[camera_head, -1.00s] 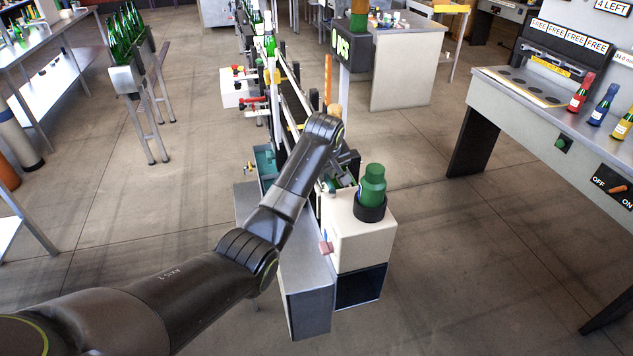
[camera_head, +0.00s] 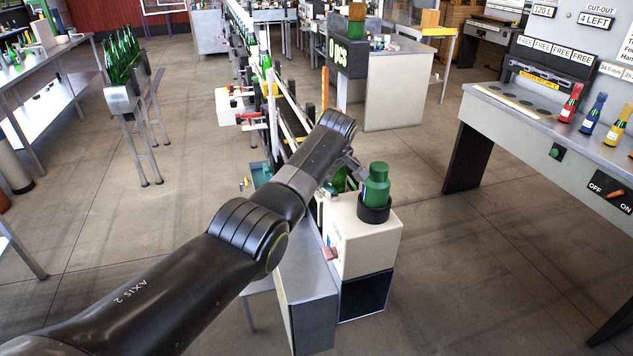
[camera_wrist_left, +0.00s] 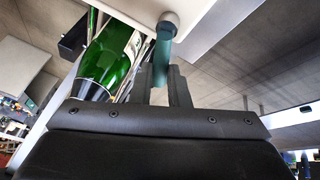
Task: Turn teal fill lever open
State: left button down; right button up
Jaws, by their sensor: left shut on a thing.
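The teal fill lever (camera_wrist_left: 162,58) hangs from a round grey pivot (camera_wrist_left: 169,24) under a pale machine body in the left wrist view. My left gripper (camera_wrist_left: 163,82) has its two fingers on either side of the lever's lower part and is shut on it. In the head view the lever cannot be made out. There my left arm reaches to the filling machine (camera_head: 362,245), a cream box with a green bottle-shaped piece (camera_head: 376,184) in a black ring on top. My right gripper is not in view.
A green bottle (camera_wrist_left: 108,60) stands close to the left of the lever in the wrist view. A conveyor line (camera_head: 290,112) runs back from the machine. A bench (camera_head: 545,135) with several bottles is at the right. The floor between is clear.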

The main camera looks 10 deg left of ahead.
pick_arm(q)
jog(key=shift+a, duration=0.1)
jog(key=c, duration=1.4)
grip_release()
jog(key=shift+w, duration=0.1)
jog(key=shift+b+v, duration=2.35)
jog(key=shift+v, duration=6.35)
jog(key=shift+c, duration=0.3)
